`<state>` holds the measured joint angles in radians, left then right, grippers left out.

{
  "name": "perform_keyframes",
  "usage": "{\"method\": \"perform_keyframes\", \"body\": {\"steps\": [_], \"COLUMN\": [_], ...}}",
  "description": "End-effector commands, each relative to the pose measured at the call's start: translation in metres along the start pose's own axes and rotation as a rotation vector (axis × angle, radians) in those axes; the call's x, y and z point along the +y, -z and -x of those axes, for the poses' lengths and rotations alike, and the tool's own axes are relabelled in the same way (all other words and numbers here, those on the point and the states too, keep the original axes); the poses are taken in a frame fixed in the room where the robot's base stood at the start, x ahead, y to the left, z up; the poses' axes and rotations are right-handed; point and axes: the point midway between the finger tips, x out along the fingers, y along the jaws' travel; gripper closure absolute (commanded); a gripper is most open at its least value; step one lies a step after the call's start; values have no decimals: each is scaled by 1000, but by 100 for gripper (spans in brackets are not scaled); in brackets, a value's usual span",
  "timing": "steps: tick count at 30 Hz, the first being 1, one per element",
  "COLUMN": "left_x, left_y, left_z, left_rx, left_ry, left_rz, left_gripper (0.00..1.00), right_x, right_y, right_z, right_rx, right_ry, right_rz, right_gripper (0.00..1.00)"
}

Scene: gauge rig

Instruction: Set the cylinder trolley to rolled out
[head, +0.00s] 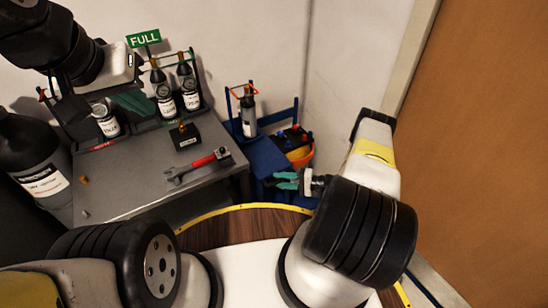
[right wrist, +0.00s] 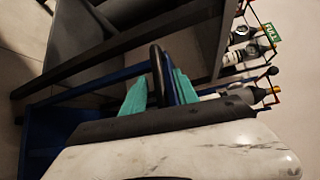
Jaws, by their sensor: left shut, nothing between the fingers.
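The blue cylinder trolley (head: 264,160) stands right of the grey bench, near the wall corner. A grey cylinder (head: 248,115) with a white label stands upright at it. My right gripper (head: 288,180) is low at the trolley's front. In the right wrist view its teal fingers (right wrist: 160,90) lie on either side of a black bar handle (right wrist: 157,68) above blue framing (right wrist: 75,92). The fingers are fairly close together; I cannot tell whether they grip the handle. My left gripper (head: 133,101) is shut and empty above the bench's left rear.
The grey bench (head: 120,185) carries a red-handled wrench (head: 198,165), a black block (head: 185,137) and several small cylinders at the back under a green FULL sign (head: 143,38). A large dark cylinder (head: 38,165) stands left. A brown door (head: 485,130) is right.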

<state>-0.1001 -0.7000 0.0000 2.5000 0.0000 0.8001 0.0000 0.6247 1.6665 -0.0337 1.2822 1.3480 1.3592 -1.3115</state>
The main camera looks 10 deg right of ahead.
Motion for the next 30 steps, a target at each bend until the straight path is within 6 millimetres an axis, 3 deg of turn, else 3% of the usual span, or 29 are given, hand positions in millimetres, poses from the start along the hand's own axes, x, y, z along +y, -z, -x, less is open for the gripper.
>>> {"method": "perform_keyframes", "body": {"steps": [7,12,13,30], "left_x": [0,0,0,0], "left_y": [0,0,0,0], "left_z": [0,0,0,0], "left_rx": [0,0,0,0], "left_ry": [0,0,0,0], "left_rz": [0,0,0,0], "left_gripper": [100,100,100,100], "right_x": [0,0,0,0], "right_y": [0,0,0,0], "right_z": [-1,-1,-1,0], "right_rx": [0,0,0,1], "right_ry": [0,0,0,-1], "right_rz": [0,0,0,0], "right_gripper": [64,98,100,100]}}
